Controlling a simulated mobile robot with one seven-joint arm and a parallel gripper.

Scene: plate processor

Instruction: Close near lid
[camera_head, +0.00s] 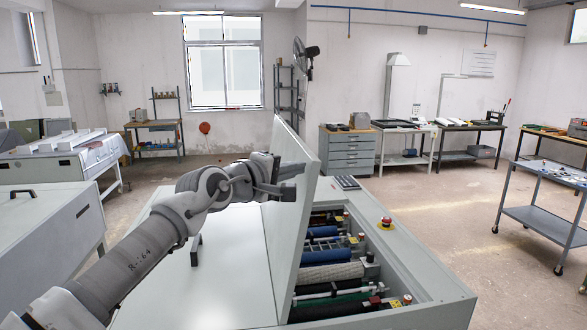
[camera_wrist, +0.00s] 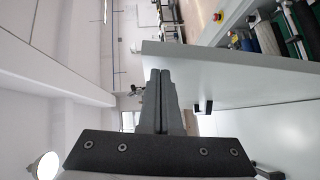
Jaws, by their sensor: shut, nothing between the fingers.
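The near lid is a grey panel standing steeply upright on the plate processor (camera_head: 425,285); its edge and left face (camera_head: 291,225) show in the head view. The rollers to its right are uncovered. My gripper (camera_head: 288,181) is at the left side of the lid, near its upper part. In the wrist view, my gripper (camera_wrist: 164,92) has its two dark fingers together, with nothing between them. The lid (camera_wrist: 235,78) spans the right of that view, close to the fingertips; I cannot tell whether they touch it.
Blue and grey rollers (camera_head: 330,272) lie in the open bay. A red emergency button (camera_head: 386,221) sits on the right rim. A black handle (camera_head: 196,250) stands on the flat pale surface at left. A wheeled cart (camera_head: 545,215) stands far right; the floor between is clear.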

